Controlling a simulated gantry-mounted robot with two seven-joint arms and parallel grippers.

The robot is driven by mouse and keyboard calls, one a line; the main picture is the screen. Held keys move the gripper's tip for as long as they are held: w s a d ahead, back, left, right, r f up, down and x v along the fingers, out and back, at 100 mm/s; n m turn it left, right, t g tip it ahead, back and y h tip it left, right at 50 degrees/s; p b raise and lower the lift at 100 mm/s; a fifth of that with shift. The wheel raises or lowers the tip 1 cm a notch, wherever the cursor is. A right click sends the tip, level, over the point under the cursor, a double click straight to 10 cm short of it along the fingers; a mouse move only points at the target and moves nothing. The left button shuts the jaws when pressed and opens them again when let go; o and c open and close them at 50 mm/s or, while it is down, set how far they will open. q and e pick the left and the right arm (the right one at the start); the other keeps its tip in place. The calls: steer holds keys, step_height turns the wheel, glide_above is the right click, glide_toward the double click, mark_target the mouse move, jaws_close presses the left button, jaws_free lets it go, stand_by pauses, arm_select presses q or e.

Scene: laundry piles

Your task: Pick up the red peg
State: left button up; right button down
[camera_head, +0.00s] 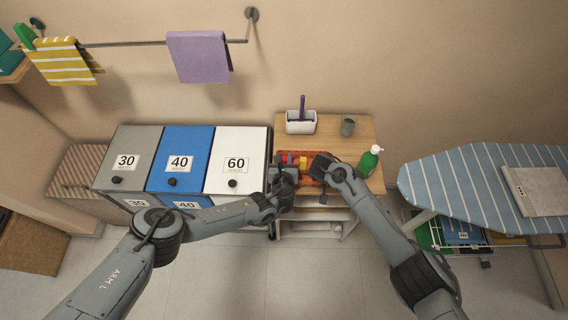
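An orange-red tray (312,154) lies on the small wooden table. Small pegs show in it, among them a yellow peg (303,162) and a dark blue one beside it. I cannot make out a red peg against the tray's similar colour. My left gripper (287,172) is at the tray's left front edge and hides part of it. My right gripper (320,172) is over the tray's right side and hides that part. Both grippers are too small and dark here to tell whether they are open or shut.
The wooden table (349,147) also bears a white holder (300,127) with a purple handle, a grey cup (347,127) and a green bottle (370,161). Laundry bins marked 30, 40 and 60 (236,148) stand at left. A striped ironing board (450,185) is at right.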

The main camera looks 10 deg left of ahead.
mark_target(284, 158)
arm_select(q)
jaws_close()
step_height(284, 158, up, 10)
arm_select(e)
steer(key=shift+f, duration=0.1)
stand_by(0.5)
steer(key=c, duration=1.2)
jaws_free()
steer(key=shift+o, duration=0.2)
